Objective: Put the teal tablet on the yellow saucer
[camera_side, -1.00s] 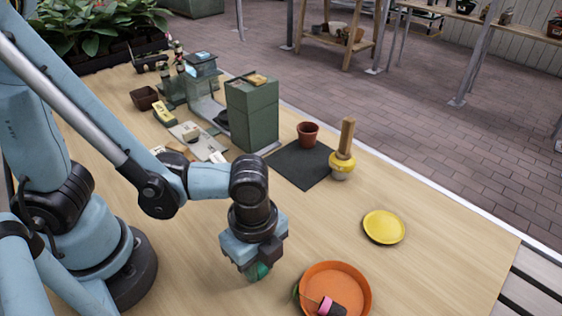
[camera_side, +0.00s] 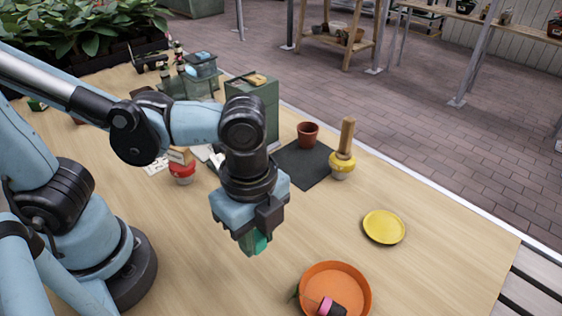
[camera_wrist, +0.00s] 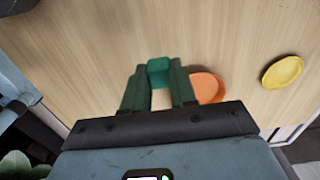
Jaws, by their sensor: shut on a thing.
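The teal tablet (camera_side: 262,243) is a small block between the fingertips of my gripper (camera_side: 252,240), which is shut on it. In the wrist view the teal tablet (camera_wrist: 159,71) shows between the two dark green fingers of my gripper (camera_wrist: 160,82). My gripper holds it above the wooden table, apart from the saucer. The yellow saucer (camera_side: 384,227) lies flat and empty on the table, to the right of my gripper. It also shows in the wrist view at the right (camera_wrist: 283,72). Part of the tablet is hidden by the fingers.
An orange dish (camera_side: 355,276) with a pink-and-dark item stands at the front. A yellow-collared tool with a wooden handle (camera_side: 343,155), a terracotta pot (camera_side: 308,134) and a dark mat (camera_side: 305,168) lie behind. A green box (camera_side: 263,100) is farther back. Table between gripper and saucer is clear.

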